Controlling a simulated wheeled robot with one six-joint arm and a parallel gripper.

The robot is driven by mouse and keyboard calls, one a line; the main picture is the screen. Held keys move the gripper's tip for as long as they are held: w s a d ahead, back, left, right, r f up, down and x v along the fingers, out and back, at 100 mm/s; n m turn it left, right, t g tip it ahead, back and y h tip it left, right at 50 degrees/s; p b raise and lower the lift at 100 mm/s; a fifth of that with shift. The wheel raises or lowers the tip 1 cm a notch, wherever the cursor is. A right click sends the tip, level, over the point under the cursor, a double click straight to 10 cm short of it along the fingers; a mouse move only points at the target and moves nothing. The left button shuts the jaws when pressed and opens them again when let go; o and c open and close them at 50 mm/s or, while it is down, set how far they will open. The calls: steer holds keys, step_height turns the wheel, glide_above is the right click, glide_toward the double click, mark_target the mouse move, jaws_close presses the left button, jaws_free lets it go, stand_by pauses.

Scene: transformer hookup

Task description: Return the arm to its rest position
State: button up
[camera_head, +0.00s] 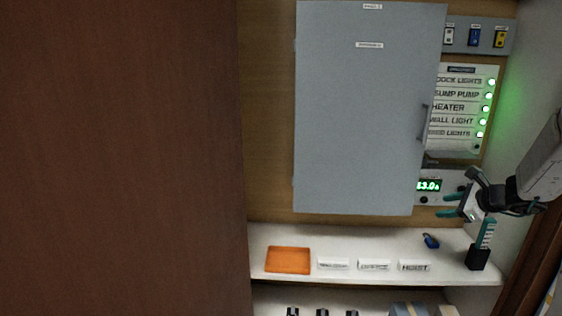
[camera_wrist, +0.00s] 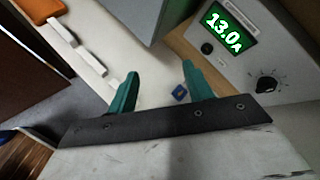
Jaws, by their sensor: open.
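My gripper (camera_head: 450,206) is at the right of the head view, in front of the panel wall and above the right end of the white shelf. Its two teal fingers are apart, with nothing between them. In the wrist view my gripper (camera_wrist: 158,88) also shows open and empty, with the white shelf beyond it. My arm comes in from the right edge of the head view.
A grey cabinet (camera_head: 365,110) has its door closed. A display box (camera_head: 429,185) reads 13.0. The white shelf (camera_head: 350,241) holds an orange tray (camera_head: 288,260), white labels, a blue padlock (camera_head: 431,241) and a black holder (camera_head: 478,259). A brown panel (camera_head: 120,150) fills the left.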

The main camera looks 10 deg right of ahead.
steer(key=s+a+r+n+g+y, duration=0.1)
steer(key=s+a+r+n+g, duration=0.1)
steer(key=s+a+n, duration=0.35)
steer(key=s+a+r+n+g+y, duration=0.1)
steer(key=s+a+n+g, duration=0.2)
steer(key=a, duration=0.6)
steer(key=s+a+r+n+g+y, duration=0.1)
steer(key=s+a+r+n+g, duration=0.1)
steer(key=s+a+n, duration=0.45)
steer(key=s+a+r+n+g+h, duration=0.1)
steer(key=s+a+n, duration=0.4)
steer(key=s, duration=0.5)
steer(key=s+a+r+n+g+h, duration=0.1)
steer(key=s+a+r+n+h, duration=0.2)
steer(key=s, duration=0.7)
steer(key=a+n+h, duration=0.2)
steer(key=a+n, duration=0.1)
steer(key=a, duration=0.1)
steer(key=shift+s+a, duration=0.35)
steer(key=shift+a, duration=0.05)
steer(key=shift+d, duration=0.1)
